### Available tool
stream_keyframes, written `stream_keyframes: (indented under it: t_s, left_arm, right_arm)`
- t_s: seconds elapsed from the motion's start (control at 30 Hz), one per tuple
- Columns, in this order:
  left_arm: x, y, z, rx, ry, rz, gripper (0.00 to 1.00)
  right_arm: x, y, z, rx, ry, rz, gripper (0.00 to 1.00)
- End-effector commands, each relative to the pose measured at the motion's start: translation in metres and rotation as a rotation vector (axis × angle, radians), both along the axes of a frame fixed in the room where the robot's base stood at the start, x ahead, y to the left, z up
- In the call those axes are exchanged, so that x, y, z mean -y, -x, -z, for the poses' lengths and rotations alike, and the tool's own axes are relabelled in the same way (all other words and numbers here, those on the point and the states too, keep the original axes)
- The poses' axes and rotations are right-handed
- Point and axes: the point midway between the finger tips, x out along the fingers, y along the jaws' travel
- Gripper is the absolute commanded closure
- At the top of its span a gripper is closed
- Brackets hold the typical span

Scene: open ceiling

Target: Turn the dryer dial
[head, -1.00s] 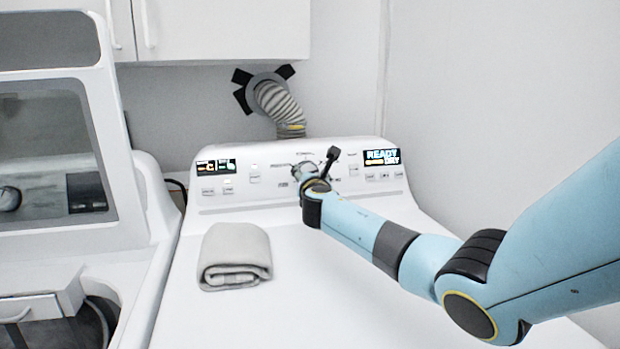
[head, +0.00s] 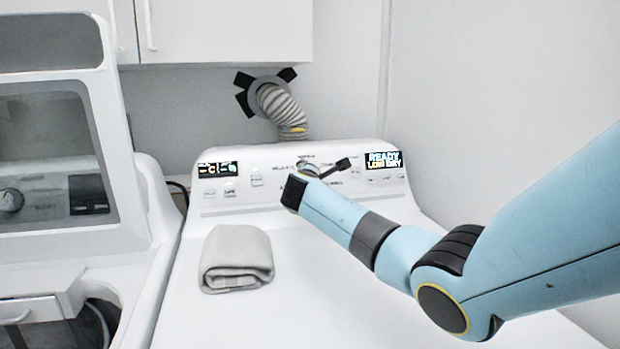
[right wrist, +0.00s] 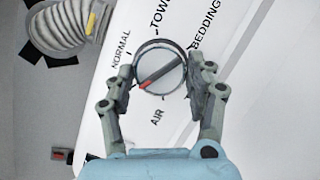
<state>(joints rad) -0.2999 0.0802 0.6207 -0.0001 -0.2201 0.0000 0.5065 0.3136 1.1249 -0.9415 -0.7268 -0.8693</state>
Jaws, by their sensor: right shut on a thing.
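The dryer (head: 330,240) is white, with a back control panel. Its round dial (right wrist: 172,78) fills the middle of the right wrist view, with a grey bar across its face. The bar's red end points lower left, between the NORMAL and AIR labels. My right gripper (right wrist: 160,80) is shut on the dial, one finger on each side. In the head view my right gripper (head: 307,168) is at the middle of the panel, and my wrist largely hides the dial. My left gripper is not in view.
A folded grey towel (head: 236,256) lies on the dryer top, left of my right arm. The right panel display (head: 384,160) reads READY and LOW DRY. A striped vent hose (head: 281,108) rises behind the panel. A washer (head: 60,200) stands at left. The front dryer top is clear.

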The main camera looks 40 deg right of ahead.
Motion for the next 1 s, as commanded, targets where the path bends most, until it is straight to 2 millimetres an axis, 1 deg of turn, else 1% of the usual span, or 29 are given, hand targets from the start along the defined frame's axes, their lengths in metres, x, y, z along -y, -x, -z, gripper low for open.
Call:
stream_keyframes:
  t_s: [0.47,0.5,0.67,1.0]
  left_arm:
    - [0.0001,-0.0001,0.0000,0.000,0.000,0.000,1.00]
    - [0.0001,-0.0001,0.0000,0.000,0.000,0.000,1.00]
    - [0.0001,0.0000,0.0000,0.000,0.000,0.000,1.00]
    - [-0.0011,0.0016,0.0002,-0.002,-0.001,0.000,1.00]
  right_arm:
    - [-0.0001,0.0003,0.0009,0.004,-0.011,0.005,0.77]
    - [-0.0001,0.0003,0.0009,0.004,-0.011,0.005,0.41]
    - [-0.0001,0.0002,0.0006,0.005,-0.010,0.005,0.21]
    - [-0.0024,0.0020,0.0001,0.005,-0.010,0.003,0.20]
